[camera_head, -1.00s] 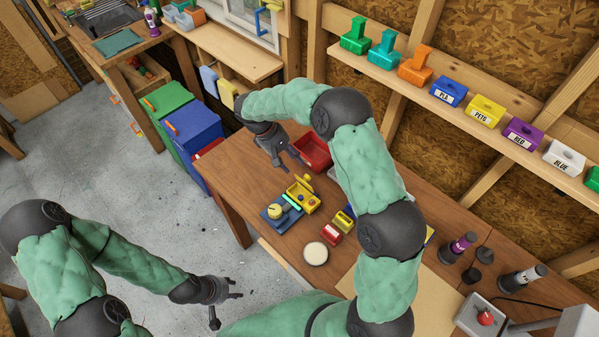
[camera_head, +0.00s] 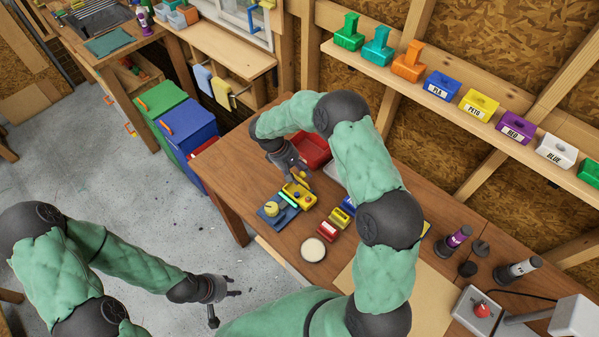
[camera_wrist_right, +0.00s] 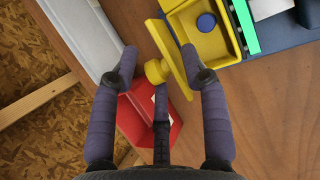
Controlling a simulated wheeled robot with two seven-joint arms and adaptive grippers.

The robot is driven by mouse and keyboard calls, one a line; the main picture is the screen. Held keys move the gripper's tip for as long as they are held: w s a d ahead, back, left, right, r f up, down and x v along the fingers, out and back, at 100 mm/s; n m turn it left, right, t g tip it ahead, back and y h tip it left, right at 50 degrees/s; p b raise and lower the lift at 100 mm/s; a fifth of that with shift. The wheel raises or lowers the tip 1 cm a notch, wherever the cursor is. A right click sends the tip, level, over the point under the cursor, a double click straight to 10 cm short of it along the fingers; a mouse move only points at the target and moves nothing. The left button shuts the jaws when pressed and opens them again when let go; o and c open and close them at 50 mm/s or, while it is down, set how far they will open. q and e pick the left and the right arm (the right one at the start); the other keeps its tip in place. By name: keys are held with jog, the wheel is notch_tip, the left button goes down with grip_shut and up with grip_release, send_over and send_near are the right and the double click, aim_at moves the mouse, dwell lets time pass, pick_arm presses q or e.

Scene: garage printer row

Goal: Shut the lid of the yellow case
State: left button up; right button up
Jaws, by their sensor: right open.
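The yellow case (camera_head: 304,201) sits on the wooden bench beside a blue base. Its lid is raised. In the right wrist view the case (camera_wrist_right: 216,45) shows a blue round piece inside, and the yellow lid (camera_wrist_right: 176,62) stands up edge-on with a round knob (camera_wrist_right: 156,71). My right gripper (camera_head: 299,176) is open at the lid, and in its wrist view the fingers (camera_wrist_right: 160,52) lie on either side of the lid and knob. I cannot tell whether they touch it. My left gripper (camera_head: 228,305) looks open and empty over the floor, away from the bench.
A red bin (camera_head: 316,150) stands just behind the case. A blue base (camera_head: 270,216), small red box (camera_head: 326,231), yellow box (camera_head: 340,217) and round white-topped item (camera_head: 313,249) are close by. Bare bench (camera_head: 235,170) lies left of the case.

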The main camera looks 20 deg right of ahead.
aim_at(300, 181)
jog(key=shift+w, duration=0.1)
grip_shut()
jog(key=h+b, duration=0.1)
jog(key=b, duration=0.1)
jog(key=a+t+h+b, duration=0.1)
jog(key=h+b, duration=0.1)
jog(key=b, duration=0.1)
jog(key=s+a+m+h+b, duration=0.1)
jog(key=b, duration=0.1)
jog(key=shift+a+f+b, duration=0.2)
jog(key=shift+f+b, duration=0.2)
jog(key=shift+s+a+f+m+t+h+b, duration=0.15)
jog(key=shift+a+t+h+b, duration=0.1)
jog(key=shift+h+b, duration=0.45)
jog(key=shift+a+r+m+t+h+b, duration=0.15)
jog(key=shift+t+h+b, duration=0.1)
jog(key=shift+h+b, duration=0.4)
jog(key=shift+o, duration=1.4)
grip_release()
jog(key=shift+s, duration=0.2)
jog(key=shift+w+a+f, duration=0.1)
